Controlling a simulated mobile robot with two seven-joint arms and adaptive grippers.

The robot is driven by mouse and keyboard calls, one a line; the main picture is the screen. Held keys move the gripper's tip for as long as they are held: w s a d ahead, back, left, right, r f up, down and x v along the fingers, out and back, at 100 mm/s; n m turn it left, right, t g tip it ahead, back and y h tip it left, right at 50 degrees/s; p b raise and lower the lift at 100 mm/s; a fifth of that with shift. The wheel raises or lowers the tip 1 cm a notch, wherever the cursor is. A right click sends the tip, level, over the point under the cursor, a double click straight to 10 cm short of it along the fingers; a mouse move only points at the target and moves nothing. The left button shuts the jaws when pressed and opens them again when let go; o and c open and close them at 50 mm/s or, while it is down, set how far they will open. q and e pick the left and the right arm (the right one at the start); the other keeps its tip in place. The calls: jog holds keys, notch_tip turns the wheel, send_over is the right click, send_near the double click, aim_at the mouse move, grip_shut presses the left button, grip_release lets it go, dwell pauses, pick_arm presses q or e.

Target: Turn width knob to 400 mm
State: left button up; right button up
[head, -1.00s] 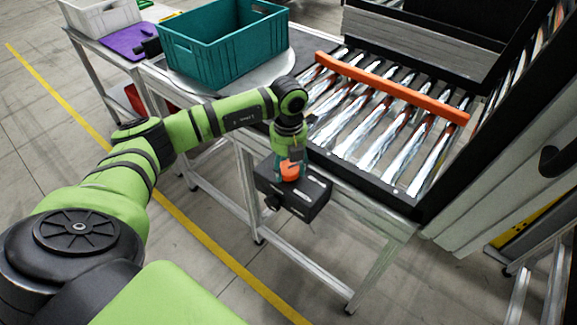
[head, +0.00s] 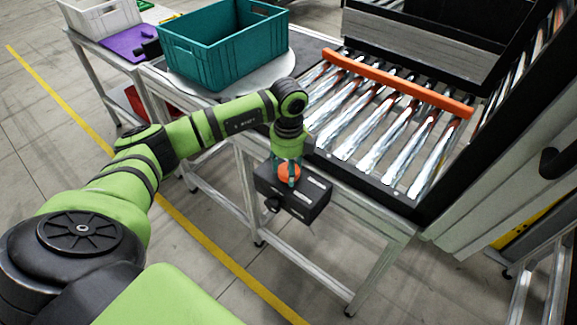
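The orange width knob (head: 289,171) sits on top of a black box (head: 293,193) at the front side of the roller conveyor (head: 385,125). My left gripper (head: 288,165) points down at the knob, with its fingers against the knob's sides; it looks shut on it. The fingers partly hide the knob. An orange guide bar (head: 400,83) lies across the rollers, toward their far end. No scale reading is legible here. My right gripper is out of view.
A teal crate (head: 222,50) stands on a round grey plate (head: 270,72) left of the conveyor. A white crate (head: 103,17) and a purple mat (head: 125,42) are farther left. A dark-edged frame (head: 510,130) rises at right. The floor in front is clear.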

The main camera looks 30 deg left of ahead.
pick_arm(q)
jog(key=shift+n, duration=1.1)
jog(key=shift+f, duration=0.1)
jog(key=o, duration=1.2)
jog(key=shift+c, duration=0.2)
jog(key=shift+r, duration=0.25)
notch_tip(320, 180, up, 12)
jog(key=shift+f, duration=0.2)
